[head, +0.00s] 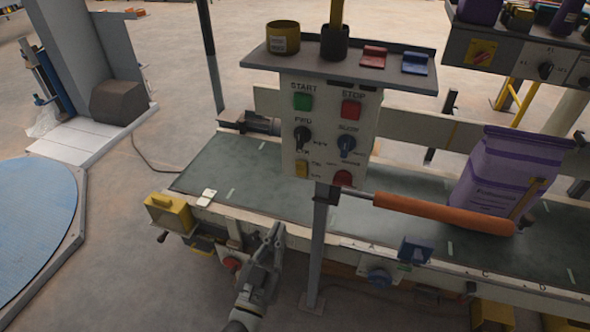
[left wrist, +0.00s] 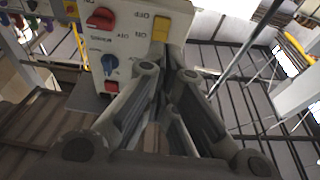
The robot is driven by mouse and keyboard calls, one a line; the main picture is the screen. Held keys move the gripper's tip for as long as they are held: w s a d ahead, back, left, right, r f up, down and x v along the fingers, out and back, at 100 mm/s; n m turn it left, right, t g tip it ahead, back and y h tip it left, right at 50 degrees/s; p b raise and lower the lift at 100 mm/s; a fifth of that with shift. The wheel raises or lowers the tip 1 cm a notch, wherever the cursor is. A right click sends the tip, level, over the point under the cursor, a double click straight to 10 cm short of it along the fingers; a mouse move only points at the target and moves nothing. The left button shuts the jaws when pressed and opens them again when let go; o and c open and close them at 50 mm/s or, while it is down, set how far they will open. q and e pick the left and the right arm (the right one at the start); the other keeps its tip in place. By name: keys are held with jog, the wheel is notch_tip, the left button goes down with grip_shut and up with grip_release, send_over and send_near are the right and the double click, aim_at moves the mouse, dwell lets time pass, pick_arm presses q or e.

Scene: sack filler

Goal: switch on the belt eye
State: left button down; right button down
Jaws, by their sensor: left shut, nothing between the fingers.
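The white control panel (head: 330,125) stands on a post in front of the belt. It carries a small yellow switch (head: 302,168) at lower left, with a label too small to read. The yellow switch also shows in the left wrist view (left wrist: 162,28), upside down, with ON and OFF lettering near it. My left gripper (head: 276,234) is shut and empty, below and left of the panel at the belt's near rail. In the left wrist view its fingers (left wrist: 168,68) point towards the panel's yellow-switch side; contact cannot be told. My right gripper is not in view.
An orange cylinder (head: 440,213) crosses before a purple sack (head: 505,170) on the belt (head: 240,160).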

pick_arm(q)
notch_tip(320, 180, up, 3)
jog(key=shift+s+t, duration=0.1)
jog(key=shift+t, duration=0.4)
jog(key=p, duration=0.2)
send_near(303, 155)
jog(key=x, duration=0.5)
